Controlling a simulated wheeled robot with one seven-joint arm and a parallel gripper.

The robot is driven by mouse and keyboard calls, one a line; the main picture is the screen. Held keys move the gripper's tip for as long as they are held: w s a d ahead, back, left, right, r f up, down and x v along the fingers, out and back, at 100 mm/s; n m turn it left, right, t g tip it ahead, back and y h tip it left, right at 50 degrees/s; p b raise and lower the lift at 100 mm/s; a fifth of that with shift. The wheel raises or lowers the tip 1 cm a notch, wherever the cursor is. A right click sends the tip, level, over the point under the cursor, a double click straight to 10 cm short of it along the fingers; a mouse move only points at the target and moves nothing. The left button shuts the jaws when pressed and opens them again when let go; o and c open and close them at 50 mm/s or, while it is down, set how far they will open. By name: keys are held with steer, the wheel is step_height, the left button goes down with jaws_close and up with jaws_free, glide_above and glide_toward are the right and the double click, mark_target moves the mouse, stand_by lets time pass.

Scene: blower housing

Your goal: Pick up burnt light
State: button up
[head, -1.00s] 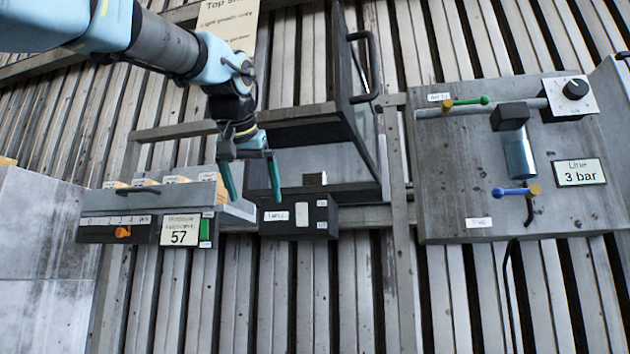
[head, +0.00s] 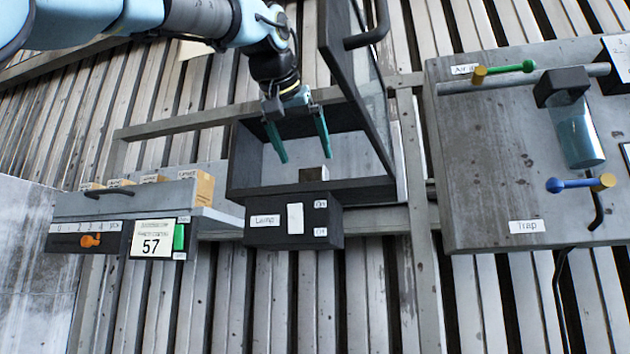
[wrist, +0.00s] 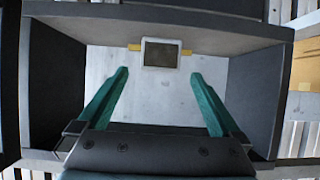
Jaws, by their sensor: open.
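My gripper (head: 298,146) is open and empty, with two green fingers spread apart. It is at the open front of a dark-walled box (head: 238,170) whose hinged door stands open. A small dark square block (head: 314,174), which may be the burnt light, sits inside near the box's lower edge. In the wrist view the block (wrist: 161,53) has a grey-brown face and yellow tabs at its sides. It lies beyond the fingertips (wrist: 158,76), between their lines, and nothing touches it.
A panel labelled "Lamp" (head: 265,221) with switches is below the box. The open door (head: 350,75) with its handle stands up beside my gripper. A shelf with small cartons (head: 204,188) is at the left. A valve panel (head: 470,150) is at the right.

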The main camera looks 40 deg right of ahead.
mark_target(310, 167)
steer(key=p+x, duration=0.3)
steer(key=x, duration=0.5)
steer(key=c, duration=1.3)
steer(key=shift+c, duration=0.3)
steer(key=shift+r, duration=0.25)
